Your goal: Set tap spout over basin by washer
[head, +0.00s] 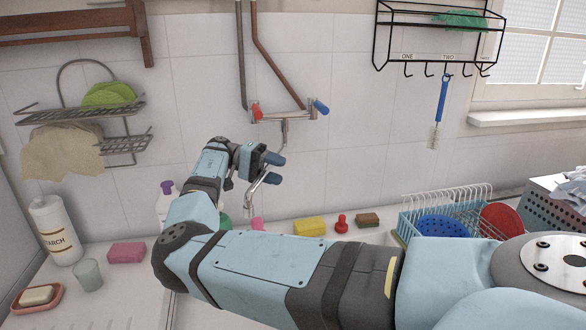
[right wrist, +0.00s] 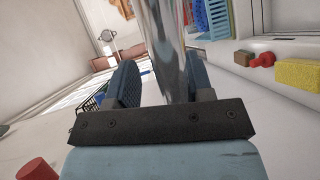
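The tap is on the tiled wall, with a red handle (head: 257,112) and a blue handle (head: 320,107). Its chrome spout (head: 284,132) hangs below and slants down to the left. My right gripper (head: 272,168) is at the spout, with its two fingers apart. In the right wrist view the shiny spout (right wrist: 168,45) passes between the fingers, closer to the right one, with a gap on the left. My right arm covers much of the area below the tap, so I cannot make out the basin or a washer. My left gripper is not in view.
A yellow sponge (head: 310,226), a red stopper-like item (head: 341,223) and a brown sponge (head: 368,220) lie along the wall. A blue dish rack (head: 412,226) stands right. A starch bottle (head: 55,232), glass (head: 88,275) and pink sponge (head: 126,253) stand left.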

